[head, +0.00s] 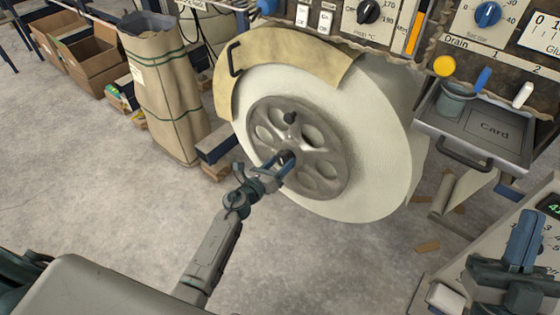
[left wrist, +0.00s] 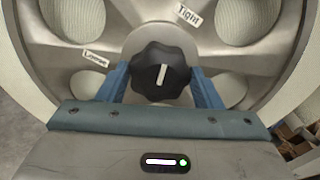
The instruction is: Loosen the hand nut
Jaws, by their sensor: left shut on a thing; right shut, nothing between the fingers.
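The black lobed hand nut (left wrist: 160,72) sits at the centre of the grey spoked hub (left wrist: 105,50) in the left wrist view. A white line on its face points nearly straight up, between a "Loosen" label (left wrist: 96,60) on the left and a "Tight" label (left wrist: 188,15) at upper right. My left gripper (left wrist: 162,88) has its blue fingers on both sides of the nut and is shut on it. In the head view my left gripper (head: 284,160) reaches the hub's middle and mostly hides the nut. My right gripper (head: 525,240) is shut and empty at the lower right.
The hub carries a large white roll (head: 375,150) with a tan cover (head: 280,60) above it. A grey tray (head: 480,130) with a cup juts out at right. Sacks and cardboard boxes (head: 95,55) stand at left.

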